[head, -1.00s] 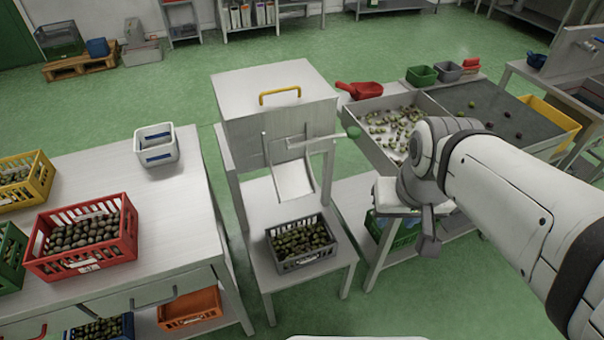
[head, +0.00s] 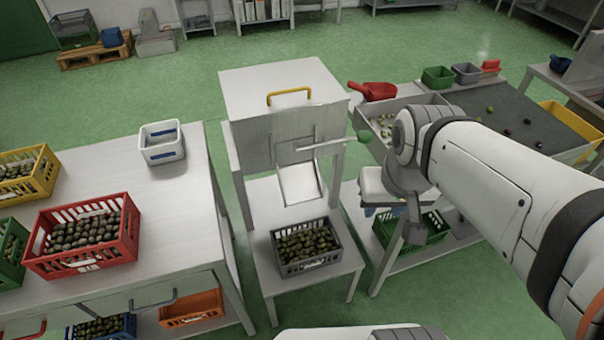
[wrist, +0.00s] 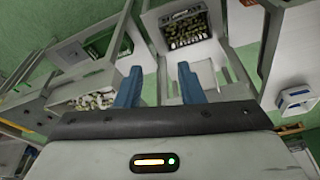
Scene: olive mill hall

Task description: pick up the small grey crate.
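The small grey crate (head: 309,263) stands upright on the low front shelf of a white metal stand and is full of dark green olives. It also shows in the wrist view (wrist: 190,42), at the top middle, beyond my fingertips. My gripper (wrist: 158,78) shows two blue fingers set apart with nothing between them. It is open and clear of the crate.
A white table (head: 110,186) at left bears a red crate (head: 85,262), a yellow crate (head: 44,174) and a white tub (head: 161,154). The stand's upright panel (head: 290,135) with a chute rises behind the grey crate. A sorting table (head: 515,97) stands at right. Green floor lies between.

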